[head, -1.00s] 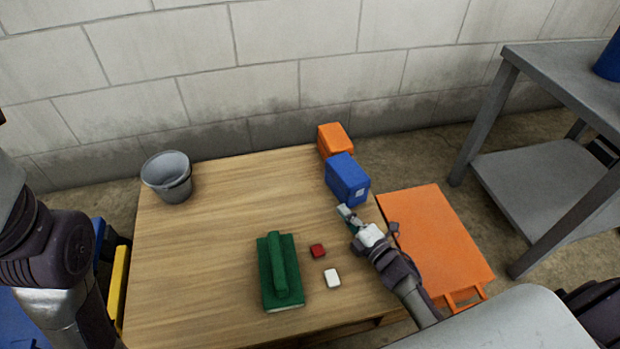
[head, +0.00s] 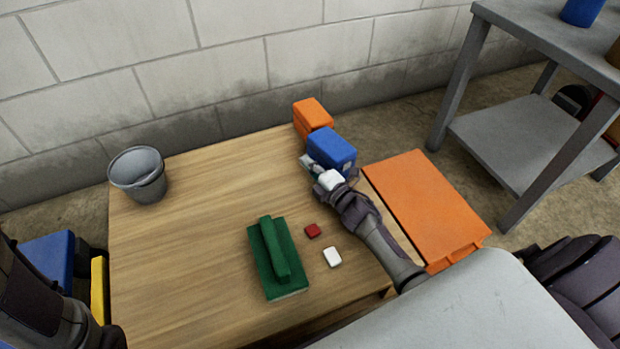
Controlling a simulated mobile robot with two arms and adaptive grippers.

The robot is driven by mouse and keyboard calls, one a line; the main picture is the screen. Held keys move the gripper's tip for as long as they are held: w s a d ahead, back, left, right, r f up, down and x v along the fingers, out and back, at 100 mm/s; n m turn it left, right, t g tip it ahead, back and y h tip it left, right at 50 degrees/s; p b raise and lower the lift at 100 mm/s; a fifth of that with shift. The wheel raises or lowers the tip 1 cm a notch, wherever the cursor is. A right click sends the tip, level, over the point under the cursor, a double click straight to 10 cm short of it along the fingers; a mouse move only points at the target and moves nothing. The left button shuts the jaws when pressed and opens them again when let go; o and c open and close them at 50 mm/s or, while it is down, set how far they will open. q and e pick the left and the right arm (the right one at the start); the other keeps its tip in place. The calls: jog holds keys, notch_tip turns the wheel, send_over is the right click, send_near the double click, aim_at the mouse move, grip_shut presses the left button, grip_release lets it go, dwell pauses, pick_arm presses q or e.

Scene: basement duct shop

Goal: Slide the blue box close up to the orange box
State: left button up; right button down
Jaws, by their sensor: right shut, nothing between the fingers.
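The blue box (head: 333,147) stands at the far right corner of the wooden table (head: 190,240). The orange box (head: 312,117) stands just behind it, slightly to the left. The blue box overlaps it in the picture, so I cannot tell whether the two touch. My right gripper (head: 308,164) is shut and empty, low at the near left side of the blue box. It is very close to that box; contact is not clear. My left gripper is out of view; only part of the left arm shows at lower left.
A grey bucket (head: 138,175) stands at the table's far left. A green block-like tool (head: 277,257), a red piece (head: 312,231) and a white piece (head: 332,257) lie near the front. An orange surface (head: 425,205) lies right of the table. A grey shelf (head: 530,140) stands beyond it.

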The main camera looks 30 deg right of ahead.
aim_at(323, 160)
jog(key=shift+s+d+b, duration=0.2)
jog(key=shift+d+b, duration=0.1)
jog(key=shift+d, duration=0.7)
jog(key=shift+d, duration=0.1)
jog(key=shift+s+d+r, duration=0.1)
jog(key=shift+s+d, duration=0.1)
jog(key=shift+d, duration=0.85)
jog(key=shift+a, duration=0.1)
